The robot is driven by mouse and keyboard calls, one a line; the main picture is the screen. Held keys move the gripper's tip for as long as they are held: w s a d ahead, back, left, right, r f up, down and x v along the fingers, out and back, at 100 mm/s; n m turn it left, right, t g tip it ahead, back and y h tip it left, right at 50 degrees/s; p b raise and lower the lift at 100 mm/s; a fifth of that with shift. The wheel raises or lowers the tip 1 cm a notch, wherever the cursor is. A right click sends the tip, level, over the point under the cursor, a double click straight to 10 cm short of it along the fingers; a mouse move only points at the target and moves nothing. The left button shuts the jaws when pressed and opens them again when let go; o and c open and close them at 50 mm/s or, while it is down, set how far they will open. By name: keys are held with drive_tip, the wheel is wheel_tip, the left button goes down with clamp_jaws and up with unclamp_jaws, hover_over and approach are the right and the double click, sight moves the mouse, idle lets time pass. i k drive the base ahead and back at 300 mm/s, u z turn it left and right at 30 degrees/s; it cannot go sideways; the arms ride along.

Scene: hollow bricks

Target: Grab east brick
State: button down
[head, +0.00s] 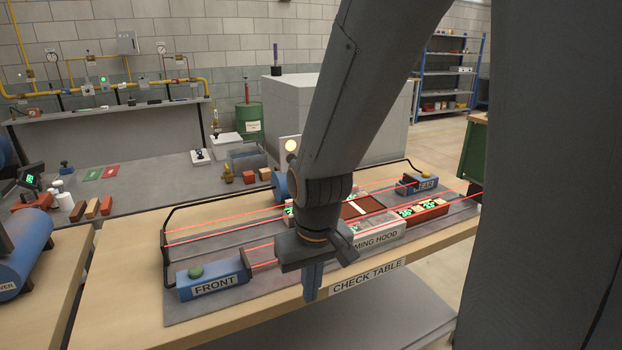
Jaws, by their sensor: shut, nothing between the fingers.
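My gripper (313,282) hangs fingers down over the front edge of the check table (130,290), shut and empty. A red block (428,216) with green lit displays on top sits on the table to the right of my gripper, apart from it. A dark red-brown piece (362,209) with a white strip lies behind my gripper, near the hood marked "…MING HOOD" (375,240). Another green display shows at the left, mostly hidden behind my arm. No label reading "east" is visible, so I cannot tell which piece is the east brick.
A black rail (167,235) bounds the left end. Small red and tan blocks (92,208) stand on the grey bench behind. The table's front left is bare.

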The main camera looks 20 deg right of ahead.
sight(437, 202)
drive_tip(key=z, duration=0.55)
drive_tip(key=k, duration=1.25)
drive_tip(key=z, duration=1.25)
drive_tip(key=i, duration=1.5)
drive_tip(key=u, duration=0.95)
drive_tip(key=i, duration=0.8)
drive_tip(key=u, duration=0.95)
